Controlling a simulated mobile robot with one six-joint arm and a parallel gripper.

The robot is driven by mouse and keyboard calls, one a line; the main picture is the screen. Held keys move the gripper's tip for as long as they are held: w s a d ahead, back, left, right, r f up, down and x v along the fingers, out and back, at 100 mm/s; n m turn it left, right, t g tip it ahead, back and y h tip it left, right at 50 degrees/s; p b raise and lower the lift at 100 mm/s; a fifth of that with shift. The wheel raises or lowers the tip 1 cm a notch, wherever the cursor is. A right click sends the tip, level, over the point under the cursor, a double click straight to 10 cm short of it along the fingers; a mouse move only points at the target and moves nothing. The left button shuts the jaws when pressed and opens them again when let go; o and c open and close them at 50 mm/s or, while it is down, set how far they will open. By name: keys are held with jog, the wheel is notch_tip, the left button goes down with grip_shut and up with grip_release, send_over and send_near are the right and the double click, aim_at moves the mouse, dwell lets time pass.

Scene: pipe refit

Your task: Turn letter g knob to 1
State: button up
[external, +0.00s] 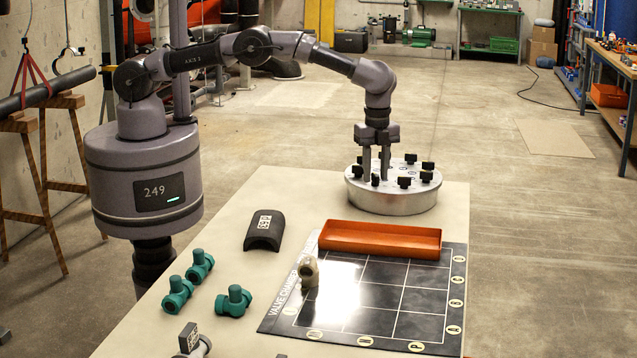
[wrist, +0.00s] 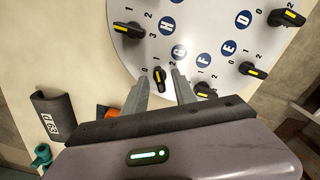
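A round pale dial plate (external: 390,198) stands on the table with several black knobs around its top. In the wrist view the plate (wrist: 210,22) shows blue letter discs; the G disc (wrist: 179,53) is partly beside a finger. The G knob (wrist: 158,79) is black with a yellow stripe that runs roughly up and down the picture. A 1 is just above it, a 0 to its left and a 2 to its right. My gripper (wrist: 159,84) is open, with one finger on each side of this knob; contact cannot be told. In the external view my gripper (external: 375,172) points down over the plate's near left part.
Neighbouring knobs are close: H (wrist: 130,30), F (wrist: 205,90), E (wrist: 253,68) and D (wrist: 287,18). An orange tray (external: 380,240), a black gridded board (external: 400,300), a dark curved shell (external: 265,230) and teal pipe fittings (external: 234,301) lie nearer on the table.

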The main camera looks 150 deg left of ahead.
aim_at(376, 174)
jog(key=shift+r, duration=0.1)
notch_tip(376, 174, up, 17)
jog(key=p, duration=0.6)
jog(key=shift+r, duration=0.15)
jog(key=w+d+r+y+b, duration=0.1)
jog(key=w+d+r, duration=0.1)
jog(key=d+r, duration=0.25)
jog(key=w+d+r+b, duration=0.1)
jog(key=w+d+r, duration=0.25)
jog(key=d, duration=0.25)
jog(key=s+d+r+t+y+b, duration=0.15)
jog(key=d+r, duration=0.25)
jog(key=d, duration=0.4)
jog(key=s+d+r+t+h+b, duration=0.1)
jog(key=s+d+r, duration=0.15)
jog(key=d, duration=0.55)
jog(key=s+d+f+t+b, duration=0.1)
jog(key=s+d+f, duration=0.3)
jog(key=s+d, duration=0.5)
jog(key=s+d+f+m+t+b, duration=0.1)
jog(key=s+d+f+t+b, duration=0.1)
jog(key=s+d, duration=0.8)
notch_tip(376, 174, down, 2)
jog(key=shift+s+d+f+b, duration=0.1)
jog(key=shift+s+d+b, duration=0.2)
jog(key=shift+b, duration=0.4)
